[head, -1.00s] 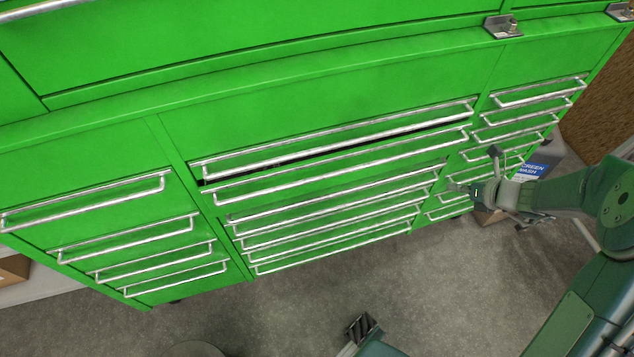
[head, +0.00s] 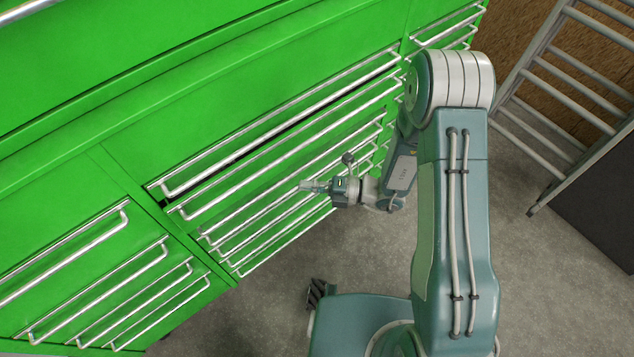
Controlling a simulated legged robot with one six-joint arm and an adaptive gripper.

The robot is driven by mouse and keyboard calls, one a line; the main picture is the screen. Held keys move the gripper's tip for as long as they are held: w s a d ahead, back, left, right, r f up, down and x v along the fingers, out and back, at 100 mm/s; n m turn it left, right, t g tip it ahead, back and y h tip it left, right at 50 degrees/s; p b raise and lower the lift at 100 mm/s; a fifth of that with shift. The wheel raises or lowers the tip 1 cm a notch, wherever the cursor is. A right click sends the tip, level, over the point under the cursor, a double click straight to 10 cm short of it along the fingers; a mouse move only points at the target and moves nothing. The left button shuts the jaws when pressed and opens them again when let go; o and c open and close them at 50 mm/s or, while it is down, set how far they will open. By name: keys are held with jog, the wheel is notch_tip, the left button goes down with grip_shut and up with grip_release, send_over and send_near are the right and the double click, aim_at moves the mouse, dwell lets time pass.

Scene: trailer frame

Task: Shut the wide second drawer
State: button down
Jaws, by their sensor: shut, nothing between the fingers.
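The wide second drawer (head: 262,160) is in the middle column of the green cabinet, under the top wide drawer. It stands slightly out, with a thin dark gap (head: 232,161) along its upper edge. A long silver handle runs across its front. My gripper (head: 304,185) is shut and empty. In the picture it lies below the second drawer's handle, over the lower wide drawers, with its tips toward the left. I cannot tell whether the tips touch the cabinet.
Lower wide drawers (head: 225,245) with silver handles look closed. Narrower drawers (head: 90,275) stand at the left, others at upper right (head: 447,28). A metal ladder (head: 575,75) stands at the right. Grey floor (head: 265,290) in front is clear.

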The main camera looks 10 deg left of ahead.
aim_at(268, 163)
jog(key=a, duration=0.2)
jog(key=w+a, duration=0.1)
jog(key=a, duration=0.2)
jog(key=w+a, duration=0.1)
jog(key=a, duration=0.2)
jog(key=shift+w, duration=0.15)
jog(key=shift+a, duration=0.15)
jog(key=shift+w+a+f, duration=0.1)
jog(key=shift+a+f, duration=0.05)
jog(key=shift+a, duration=0.3)
jog(key=shift+w+a, duration=0.85)
jog(key=shift+w, duration=0.05)
jog(key=shift+d, duration=0.2)
